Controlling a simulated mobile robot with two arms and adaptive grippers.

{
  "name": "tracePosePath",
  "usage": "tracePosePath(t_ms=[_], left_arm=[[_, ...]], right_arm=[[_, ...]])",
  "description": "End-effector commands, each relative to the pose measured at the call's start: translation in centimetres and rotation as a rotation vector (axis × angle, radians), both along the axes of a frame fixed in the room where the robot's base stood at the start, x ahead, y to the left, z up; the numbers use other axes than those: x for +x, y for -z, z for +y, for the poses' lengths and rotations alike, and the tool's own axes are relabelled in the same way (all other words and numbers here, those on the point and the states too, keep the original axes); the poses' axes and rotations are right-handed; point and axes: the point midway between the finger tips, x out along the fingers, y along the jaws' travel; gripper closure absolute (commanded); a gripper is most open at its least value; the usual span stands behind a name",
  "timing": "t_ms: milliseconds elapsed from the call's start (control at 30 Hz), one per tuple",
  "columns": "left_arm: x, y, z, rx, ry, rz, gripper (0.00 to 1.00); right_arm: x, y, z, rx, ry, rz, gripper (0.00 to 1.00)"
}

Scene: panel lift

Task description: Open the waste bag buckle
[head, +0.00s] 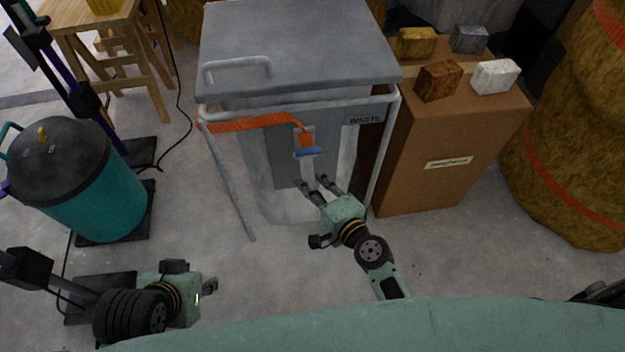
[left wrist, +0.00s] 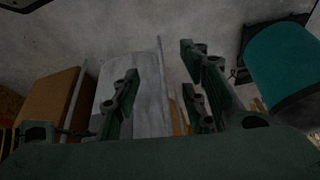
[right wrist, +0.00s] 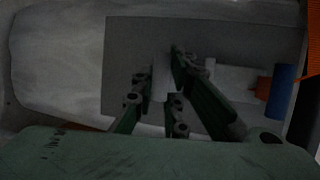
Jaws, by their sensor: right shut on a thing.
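The waste stand (head: 299,104) holds a pale bag (head: 272,200) under a grey lid. An orange strap (head: 240,123) runs along its front to an orange buckle piece (head: 305,138) with a blue bar (head: 307,152) just below. The blue bar also shows in the right wrist view (right wrist: 281,90). A pale strap tail (head: 308,172) hangs below the blue bar. My right gripper (head: 317,185) is at the tail's lower end, its fingers shut on the strap tail (right wrist: 160,82). My left gripper (head: 212,286) is low at the left, away from the bag, its fingers apart and empty (left wrist: 160,95).
A teal canister (head: 80,190) stands at the left. A brown cardboard box (head: 450,150) with several small blocks stands right of the waste stand. Straw bales (head: 580,130) are at the far right. Grey floor between the canister and stand is clear.

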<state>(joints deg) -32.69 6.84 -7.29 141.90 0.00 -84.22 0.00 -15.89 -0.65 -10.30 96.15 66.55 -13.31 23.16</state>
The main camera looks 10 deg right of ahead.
Motion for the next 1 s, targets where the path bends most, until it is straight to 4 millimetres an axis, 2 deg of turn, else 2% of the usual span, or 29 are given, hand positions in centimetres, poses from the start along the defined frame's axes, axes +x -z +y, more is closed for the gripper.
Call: tracePosePath(t_ms=[67,300,400,633,800,1000], left_arm=[[-3.0,0.1,0.9,0.025,-0.011,0.124,0.6],[-2.7,-1.5,0.8,0.023,-0.009,0.117,0.6],[-2.2,0.3,0.6,0.024,-0.008,0.131,0.6],[-1.3,6.6,0.4,0.026,-0.003,0.163,0.6],[-1.6,10.8,0.3,0.027,0.001,0.184,0.6],[-2.6,14.8,0.4,0.029,0.005,0.204,0.6]], right_arm=[[-0.2,-0.1,0.0,-0.006,-0.004,0.017,1.0],[-0.4,-0.3,0.0,-0.006,-0.004,0.05,1.0],[-0.5,-0.4,0.0,-0.006,-0.004,0.063,1.0],[-0.7,-0.6,0.0,-0.006,-0.004,0.096,1.0],[-0.8,-0.8,0.0,-0.005,-0.005,0.117,1.0],[-0.9,-0.8,0.0,-0.006,-0.005,0.141,1.0]])
